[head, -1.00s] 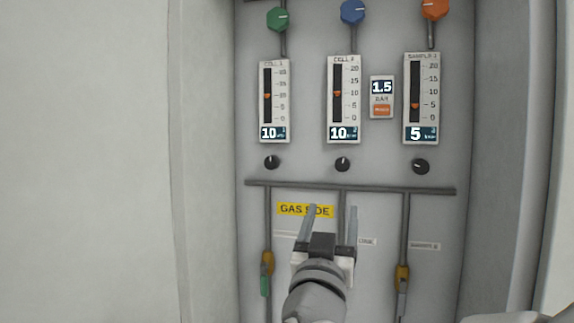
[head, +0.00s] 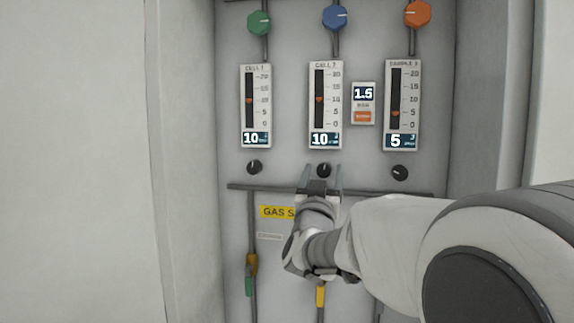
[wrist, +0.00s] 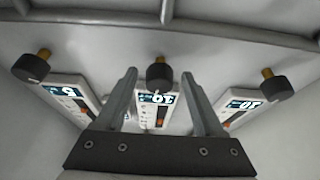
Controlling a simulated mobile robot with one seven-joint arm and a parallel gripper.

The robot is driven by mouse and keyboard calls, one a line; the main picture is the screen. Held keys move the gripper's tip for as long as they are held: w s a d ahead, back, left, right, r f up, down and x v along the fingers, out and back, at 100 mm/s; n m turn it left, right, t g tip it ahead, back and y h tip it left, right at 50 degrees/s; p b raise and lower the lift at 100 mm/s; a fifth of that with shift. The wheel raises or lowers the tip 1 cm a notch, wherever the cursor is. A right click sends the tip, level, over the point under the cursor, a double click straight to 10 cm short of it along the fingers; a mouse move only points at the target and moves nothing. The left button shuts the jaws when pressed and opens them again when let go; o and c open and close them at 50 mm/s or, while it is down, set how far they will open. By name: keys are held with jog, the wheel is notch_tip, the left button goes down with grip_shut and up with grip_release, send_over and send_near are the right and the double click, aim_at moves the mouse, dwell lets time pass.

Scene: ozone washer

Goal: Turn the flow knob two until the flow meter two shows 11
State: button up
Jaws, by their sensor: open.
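Flow meter two (head: 312,110), the middle white meter, shows 10 on its digital display, with its orange marker near the 10 line. Flow knob two (head: 324,170) is the small black knob just below it. My gripper (head: 322,167) is open at this knob, one finger on each side of it in the head view. In the wrist view the knob (wrist: 159,76) appears between the two fingertips (wrist: 159,72), with a gap on both sides. I cannot tell if the fingertips reach as deep as the knob.
Matching black knobs sit at left (head: 254,167) and right (head: 400,173), under meters showing 10 (head: 256,105) and 5 (head: 401,105). A small display (head: 363,103) stands between the middle and right meters. A horizontal pipe (head: 260,187) runs just below the knobs.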

jog(key=shift+w+d+r, duration=0.15)
jog(key=shift+w+d, duration=0.05)
jog(key=shift+w, duration=0.25)
grip_shut()
jog(key=shift+f+m+h+b, duration=0.2)
jog(key=shift+m+h+b, duration=0.3)
jog(key=shift+b, duration=0.55)
jog(key=shift+r+m+g+b, duration=0.2)
jog(key=shift+m+g+b, duration=0.1)
jog(key=shift+m+b, duration=0.65)
grip_release()
jog(key=shift+s+a, duration=0.1)
